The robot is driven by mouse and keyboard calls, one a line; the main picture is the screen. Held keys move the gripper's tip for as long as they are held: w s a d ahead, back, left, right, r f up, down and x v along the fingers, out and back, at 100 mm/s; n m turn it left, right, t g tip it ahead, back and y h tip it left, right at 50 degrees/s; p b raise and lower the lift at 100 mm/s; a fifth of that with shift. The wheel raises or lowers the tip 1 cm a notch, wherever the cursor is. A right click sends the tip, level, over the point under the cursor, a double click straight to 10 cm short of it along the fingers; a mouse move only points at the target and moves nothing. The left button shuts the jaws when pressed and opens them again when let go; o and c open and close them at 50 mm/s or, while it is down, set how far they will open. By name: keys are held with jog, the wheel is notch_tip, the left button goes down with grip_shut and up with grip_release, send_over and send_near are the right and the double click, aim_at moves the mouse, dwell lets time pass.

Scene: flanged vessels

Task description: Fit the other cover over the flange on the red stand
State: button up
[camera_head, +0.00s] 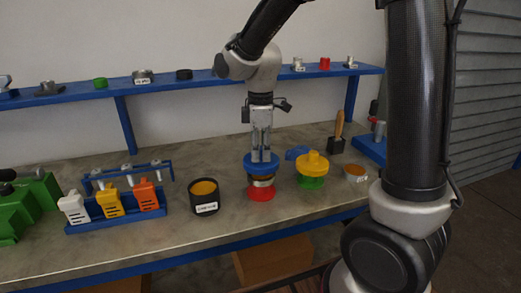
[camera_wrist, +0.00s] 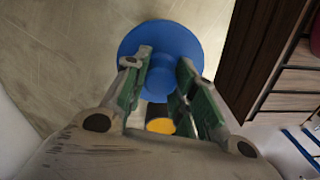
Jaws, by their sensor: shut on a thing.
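My gripper (camera_head: 262,158) points straight down and is shut on the knob of a blue round cover (camera_head: 251,169). In the wrist view the blue cover (camera_wrist: 137,42) is a wide disc, with its knob between my gripper's green-lined fingers (camera_wrist: 160,85). The cover is right above the metal flanged vessel (camera_head: 262,182) on the red stand (camera_head: 261,194). I cannot tell whether it touches the flange. A yellow cover (camera_head: 312,164) sits on the vessel on the green stand (camera_head: 311,182), just to the right.
A flat blue piece (camera_head: 297,153) lies behind the yellow cover. A black cup (camera_head: 205,199) with orange contents stands left of the red stand. A small orange-filled dish (camera_head: 355,174) and a dark brush holder (camera_head: 336,146) are to the right. A blue rack (camera_head: 118,214) stands farther left.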

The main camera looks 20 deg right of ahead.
aim_at(260, 163)
jog(key=shift+f, duration=2.2)
jog(key=o, duration=1.1)
jog(key=shift+r, duration=0.1)
